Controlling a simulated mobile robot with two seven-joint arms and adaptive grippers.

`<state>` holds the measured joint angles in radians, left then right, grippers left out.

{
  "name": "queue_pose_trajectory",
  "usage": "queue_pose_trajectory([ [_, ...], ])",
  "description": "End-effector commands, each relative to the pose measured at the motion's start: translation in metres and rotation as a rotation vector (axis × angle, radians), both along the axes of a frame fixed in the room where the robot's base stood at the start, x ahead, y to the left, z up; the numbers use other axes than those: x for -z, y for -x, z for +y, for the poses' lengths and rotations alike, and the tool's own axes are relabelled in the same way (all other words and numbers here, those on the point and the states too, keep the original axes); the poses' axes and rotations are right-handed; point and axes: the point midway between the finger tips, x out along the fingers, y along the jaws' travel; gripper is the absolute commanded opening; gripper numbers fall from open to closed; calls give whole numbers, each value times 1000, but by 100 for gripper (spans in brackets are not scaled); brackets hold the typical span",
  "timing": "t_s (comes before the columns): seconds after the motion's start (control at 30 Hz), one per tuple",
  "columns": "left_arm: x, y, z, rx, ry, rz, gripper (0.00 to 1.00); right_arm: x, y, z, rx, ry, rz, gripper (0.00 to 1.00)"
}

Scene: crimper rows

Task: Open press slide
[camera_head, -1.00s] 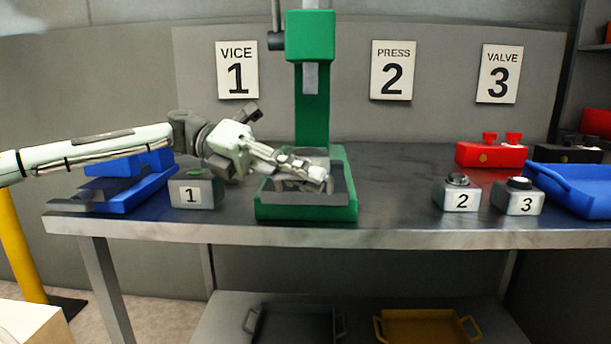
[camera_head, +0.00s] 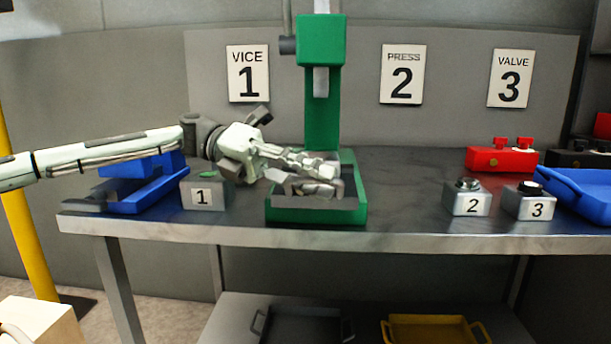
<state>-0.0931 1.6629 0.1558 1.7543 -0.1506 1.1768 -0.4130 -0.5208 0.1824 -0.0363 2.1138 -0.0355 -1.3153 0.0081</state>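My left gripper (camera_head: 325,178) reaches in from the left, over the base and in front of the column. Its two fingers look apart, one above the other, with no object clearly between them. I cannot tell whether they touch the slide. My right gripper is not in view.
Button box 1 (camera_head: 203,192) and a blue vice (camera_head: 140,187) stand left of the press. Button boxes 2 (camera_head: 466,199) and 3 (camera_head: 529,202), a red valve block (camera_head: 501,158) and a blue tray (camera_head: 580,190) stand right. The bench between press and box 2 is clear.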

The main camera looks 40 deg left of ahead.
Motion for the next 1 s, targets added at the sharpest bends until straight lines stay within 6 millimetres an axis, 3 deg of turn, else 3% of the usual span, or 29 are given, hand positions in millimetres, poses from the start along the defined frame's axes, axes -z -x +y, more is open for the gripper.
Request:
queue_pose_trajectory([
  [0.37,-11,7,36,1,11,-12,31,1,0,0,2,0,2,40],
  [0.73,-23,22,101,-3,2,0,31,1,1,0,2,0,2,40],
  [1.0,-26,25,114,0,0,0,31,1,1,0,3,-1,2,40],
])
